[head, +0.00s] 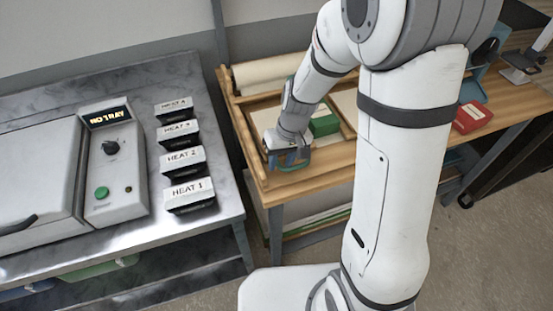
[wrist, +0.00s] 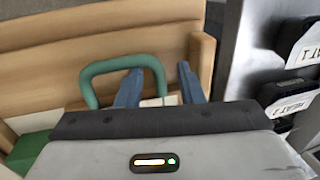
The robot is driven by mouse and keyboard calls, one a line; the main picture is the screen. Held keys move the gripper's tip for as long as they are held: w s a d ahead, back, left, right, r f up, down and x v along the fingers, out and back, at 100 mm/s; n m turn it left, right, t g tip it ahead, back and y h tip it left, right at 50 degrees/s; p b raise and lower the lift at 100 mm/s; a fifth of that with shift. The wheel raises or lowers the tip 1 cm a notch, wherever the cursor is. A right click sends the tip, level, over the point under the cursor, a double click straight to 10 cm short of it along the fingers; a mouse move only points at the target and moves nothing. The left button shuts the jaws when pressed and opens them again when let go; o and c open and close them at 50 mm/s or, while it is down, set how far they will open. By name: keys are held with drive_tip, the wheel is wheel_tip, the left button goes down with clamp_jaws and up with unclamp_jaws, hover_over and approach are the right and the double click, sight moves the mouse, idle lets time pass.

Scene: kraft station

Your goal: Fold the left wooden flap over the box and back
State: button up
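A wooden frame with a raised left side (head: 243,140) stands on the wooden bench. Its tan boards fill the upper part of the wrist view (wrist: 60,50). A green loop handle (wrist: 88,88) stands in front of these boards; what it is fixed to is hidden. My gripper (head: 288,163) is low at the front left of the frame. In the wrist view its two blue fingers (wrist: 158,85) are apart, with the handle's right leg between them. Contact cannot be told. A green box (head: 323,120) lies inside the frame, partly hidden by my arm; it also shows in the wrist view (wrist: 28,150).
A metal table (head: 225,190) with several black blocks with white labels (head: 188,194) and a grey machine (head: 112,165) stands close on the left. A red box (head: 471,116) lies on the bench at right. A paper roll (head: 268,72) is at the back.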

drive_tip(key=shift+c, duration=0.5)
clamp_jaws()
